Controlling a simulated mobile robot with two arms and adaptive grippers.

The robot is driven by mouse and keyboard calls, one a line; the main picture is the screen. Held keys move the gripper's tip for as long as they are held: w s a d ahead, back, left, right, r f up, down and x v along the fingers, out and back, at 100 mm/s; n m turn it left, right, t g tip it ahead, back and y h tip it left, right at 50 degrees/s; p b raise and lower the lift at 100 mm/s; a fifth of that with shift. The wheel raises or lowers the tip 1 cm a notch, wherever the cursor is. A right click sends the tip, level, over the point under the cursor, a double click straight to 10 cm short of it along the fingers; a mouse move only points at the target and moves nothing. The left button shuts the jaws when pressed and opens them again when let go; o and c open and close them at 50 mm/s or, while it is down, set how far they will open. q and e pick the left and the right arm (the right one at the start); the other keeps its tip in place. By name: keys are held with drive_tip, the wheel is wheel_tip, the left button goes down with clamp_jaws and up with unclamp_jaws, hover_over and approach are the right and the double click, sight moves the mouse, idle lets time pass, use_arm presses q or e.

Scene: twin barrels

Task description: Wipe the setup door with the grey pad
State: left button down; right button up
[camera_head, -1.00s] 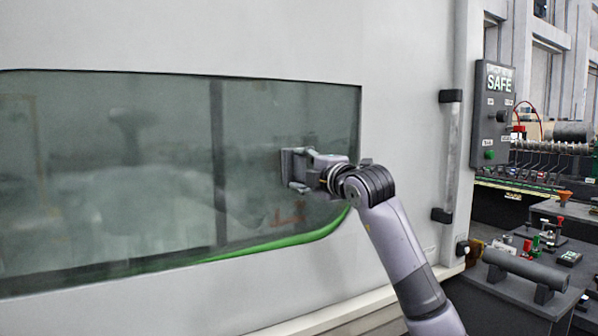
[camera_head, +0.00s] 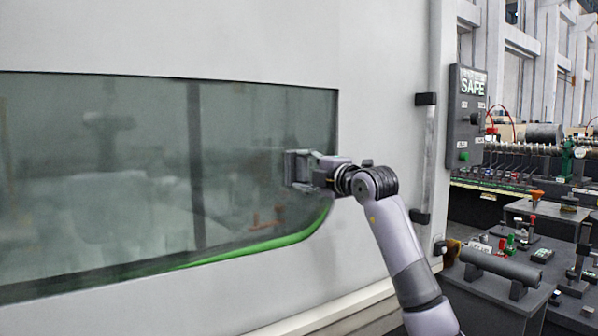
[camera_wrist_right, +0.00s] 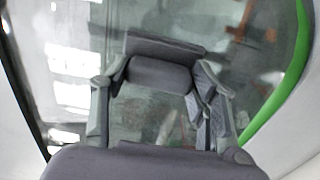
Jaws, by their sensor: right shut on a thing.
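The setup door (camera_head: 385,60) is a large white panel with a wide dark window (camera_head: 100,190) that has a green strip (camera_head: 260,244) along its lower right edge. My right gripper (camera_head: 303,170) is at the right part of the window and is shut on the grey pad (camera_head: 290,168). In the right wrist view the grey pad (camera_wrist_right: 160,72) sits between the two fingers, its flat face toward the glass. I cannot tell for sure whether the pad touches the glass. My left gripper is not in view.
A vertical handle bar (camera_head: 428,160) stands out from the door right of the window. A grey control box (camera_head: 466,122) marked SAFE hangs farther right. A dark bench (camera_head: 500,280) with a grey cylinder (camera_head: 500,265) and small fixtures stands at the lower right.

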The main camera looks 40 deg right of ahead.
sight(306, 158)
drive_tip(key=shift+r+p, duration=0.7)
drive_tip(key=shift+r, duration=0.15)
drive_tip(key=shift+a+f, duration=0.1)
drive_tip(key=shift+a, duration=0.5)
drive_tip(key=shift+w+a+b, duration=0.15)
drive_tip(key=shift+a+b, duration=0.15)
drive_tip(key=shift+a, duration=1.95)
drive_tip(key=shift+w+a+b, duration=0.15)
drive_tip(key=shift+a+b, duration=0.15)
drive_tip(key=shift+a, duration=1.9)
drive_tip(key=shift+w+a+b, duration=0.15)
drive_tip(key=shift+a+b, duration=0.15)
drive_tip(key=shift+a, duration=1.95)
drive_tip(key=shift+r+p, duration=0.5)
drive_tip(key=shift+r, duration=0.35)
drive_tip(key=shift+d+f, duration=0.1)
drive_tip(key=shift+d, duration=0.9)
drive_tip(key=shift+s+d+b, duration=0.15)
drive_tip(key=shift+d+b, duration=0.2)
drive_tip(key=shift+d, duration=1.4)
drive_tip(key=shift+s+d, duration=0.15)
drive_tip(key=shift+d, duration=2.7)
drive_tip(key=shift+s+d+p, duration=0.1)
drive_tip(key=shift+d+p, duration=0.45)
drive_tip(key=shift+d, duration=1.2)
